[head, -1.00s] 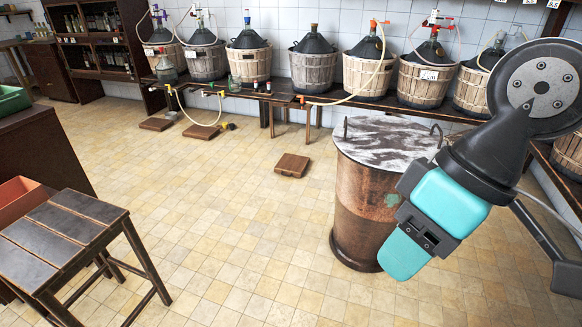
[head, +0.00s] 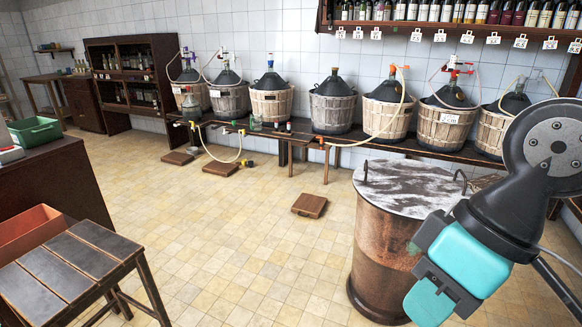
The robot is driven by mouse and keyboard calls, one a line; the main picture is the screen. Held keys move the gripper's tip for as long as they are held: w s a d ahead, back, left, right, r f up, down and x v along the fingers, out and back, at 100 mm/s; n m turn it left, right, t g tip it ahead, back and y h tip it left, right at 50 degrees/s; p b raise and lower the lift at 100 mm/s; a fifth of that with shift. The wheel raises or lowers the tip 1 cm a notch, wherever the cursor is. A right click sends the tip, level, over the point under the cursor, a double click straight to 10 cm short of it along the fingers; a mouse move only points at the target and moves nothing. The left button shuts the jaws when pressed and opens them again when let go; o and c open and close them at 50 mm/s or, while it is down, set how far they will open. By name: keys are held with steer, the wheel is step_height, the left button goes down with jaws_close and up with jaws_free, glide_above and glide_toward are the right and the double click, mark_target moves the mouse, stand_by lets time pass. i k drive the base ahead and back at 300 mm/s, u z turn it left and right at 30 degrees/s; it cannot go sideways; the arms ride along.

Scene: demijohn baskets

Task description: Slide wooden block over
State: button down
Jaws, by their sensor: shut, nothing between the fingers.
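A brown wooden block (head: 310,205) lies flat on the tiled floor in the middle of the head view, left of the copper drum. Two similar flat wooden blocks lie farther back near the bench, one at the left (head: 177,158) and one beside it (head: 220,169). My gripper (head: 428,302), with turquoise covers, is at the lower right, in front of the drum. It looks shut and empty, and it is well apart from all the blocks. Its fingertips reach close to the bottom edge of the view.
A large copper drum (head: 385,240) with a pale lid stands right of the nearest block. A slatted wooden stool (head: 85,250) stands at the lower left. Demijohn baskets (head: 333,113) line the bench (head: 345,142) along the wall.

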mark_target(307, 206)
steer(key=u, duration=0.45)
steer(key=i, duration=1.7)
steer(key=u, duration=0.25)
steer(key=i, duration=2.1)
steer(key=z, duration=0.8)
steer(key=i, duration=1)
steer(key=z, duration=0.4)
